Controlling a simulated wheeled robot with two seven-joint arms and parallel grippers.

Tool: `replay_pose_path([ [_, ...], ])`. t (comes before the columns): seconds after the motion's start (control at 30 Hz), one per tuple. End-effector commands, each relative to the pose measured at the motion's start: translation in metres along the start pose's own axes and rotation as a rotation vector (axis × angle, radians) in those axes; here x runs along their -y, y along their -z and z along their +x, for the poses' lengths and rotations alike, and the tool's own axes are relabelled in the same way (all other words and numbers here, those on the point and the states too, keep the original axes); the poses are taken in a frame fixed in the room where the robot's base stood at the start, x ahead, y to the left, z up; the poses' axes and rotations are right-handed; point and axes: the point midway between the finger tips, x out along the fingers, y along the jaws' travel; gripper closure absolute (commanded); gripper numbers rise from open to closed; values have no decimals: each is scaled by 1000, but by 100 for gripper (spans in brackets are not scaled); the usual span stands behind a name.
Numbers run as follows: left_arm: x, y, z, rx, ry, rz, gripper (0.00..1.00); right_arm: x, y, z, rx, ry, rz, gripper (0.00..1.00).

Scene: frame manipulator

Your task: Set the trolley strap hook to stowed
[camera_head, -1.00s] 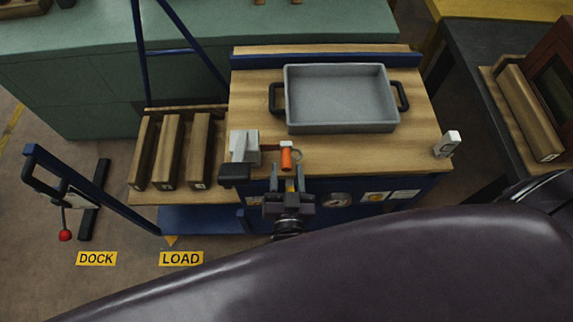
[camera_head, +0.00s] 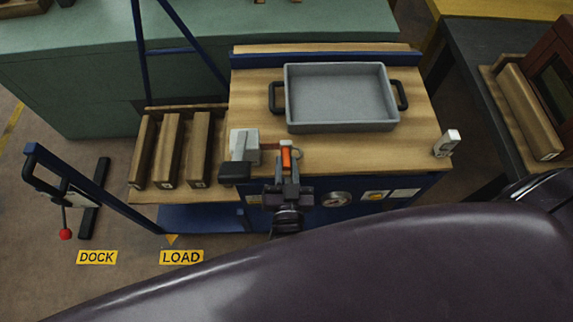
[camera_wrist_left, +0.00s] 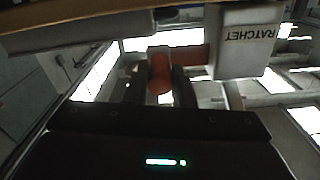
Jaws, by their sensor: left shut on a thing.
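The orange strap hook (camera_head: 286,157) is at the front edge of the trolley's wooden top (camera_head: 350,155), joined by a short red strap to the grey ratchet (camera_head: 246,140) on its left. A black handle (camera_head: 234,173) sticks out from the ratchet. My left gripper (camera_head: 287,167) reaches up from the front and is shut on the hook. In the left wrist view the orange hook (camera_wrist_left: 160,75) sits between the dark fingers, and the white block marked RATCHET (camera_wrist_left: 243,45) is beside it. My right gripper is not in view.
A grey tray (camera_head: 340,95) with black handles stands on the trolley top. Wooden blocks (camera_head: 170,150) stand on a lower shelf at left. A small white block (camera_head: 447,144) is at the right edge. Blue frame posts (camera_head: 142,50) rise at the back left.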

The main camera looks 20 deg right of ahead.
Motion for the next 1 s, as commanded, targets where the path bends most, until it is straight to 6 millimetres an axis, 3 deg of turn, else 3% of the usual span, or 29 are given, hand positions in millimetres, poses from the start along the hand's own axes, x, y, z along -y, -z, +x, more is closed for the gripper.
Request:
replay_pose_path([
  [0.3, 43, -7, 0, 2, 1, 5, 100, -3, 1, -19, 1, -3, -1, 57],
  [0.6, 50, -11, 0, 2, 5, 3, 100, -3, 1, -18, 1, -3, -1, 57],
  [0.63, 50, -11, 0, 2, 5, 4, 76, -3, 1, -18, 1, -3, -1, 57],
  [0.77, 49, -10, 0, 1, 4, 3, 59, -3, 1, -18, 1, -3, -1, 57],
  [1.0, 48, -10, 0, 1, 2, 1, 57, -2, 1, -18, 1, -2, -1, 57],
])
